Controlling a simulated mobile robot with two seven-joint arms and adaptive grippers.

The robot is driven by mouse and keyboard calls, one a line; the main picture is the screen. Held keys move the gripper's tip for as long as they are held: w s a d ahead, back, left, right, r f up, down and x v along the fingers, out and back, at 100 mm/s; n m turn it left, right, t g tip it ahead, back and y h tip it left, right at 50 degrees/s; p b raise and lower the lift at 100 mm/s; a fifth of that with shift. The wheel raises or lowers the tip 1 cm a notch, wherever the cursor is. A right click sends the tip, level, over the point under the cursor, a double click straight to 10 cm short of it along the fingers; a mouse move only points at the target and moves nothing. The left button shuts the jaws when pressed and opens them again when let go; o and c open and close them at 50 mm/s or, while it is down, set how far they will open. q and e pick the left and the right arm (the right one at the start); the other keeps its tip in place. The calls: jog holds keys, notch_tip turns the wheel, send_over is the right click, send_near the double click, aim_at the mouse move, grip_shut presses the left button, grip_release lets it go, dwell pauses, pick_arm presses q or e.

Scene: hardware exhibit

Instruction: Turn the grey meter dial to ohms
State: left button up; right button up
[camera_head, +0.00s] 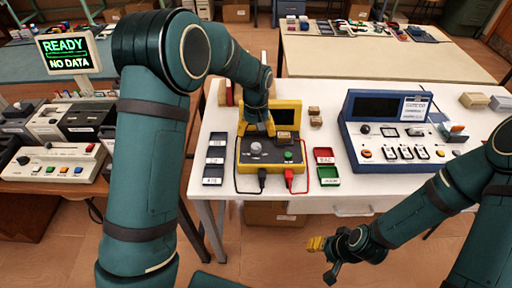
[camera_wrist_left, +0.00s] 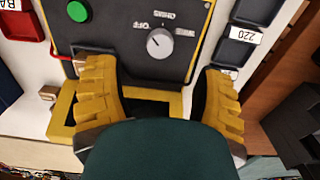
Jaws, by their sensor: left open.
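The meter is a dark panel in a yellow case (camera_head: 243,165) on the white table. Its grey dial (camera_head: 255,147) is a round knob, which also shows in the left wrist view (camera_wrist_left: 160,42) with a pale pointer line. Labels beside it include "OFF" and "OHMS"; the line seems to lie toward "OFF", but I cannot tell exactly. My left gripper (camera_head: 258,128) is over the meter's far edge. In the left wrist view its yellow fingers (camera_wrist_left: 160,105) are spread, empty and apart from the dial. My right gripper (camera_head: 322,256) hangs in front of the table; its opening is unclear.
A green button (camera_head: 288,155) and plugged black and red leads are on the meter. A blue console (camera_head: 395,130) stands further right. A screen (camera_head: 69,53) reads "READY NO DATA".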

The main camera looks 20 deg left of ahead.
aim_at(256, 146)
pick_arm(q)
notch_tip(256, 146, down, 7)
jog(key=shift+f+b, duration=0.1)
jog(key=shift+b, duration=0.4)
jog(key=shift+c, duration=0.2)
grip_shut()
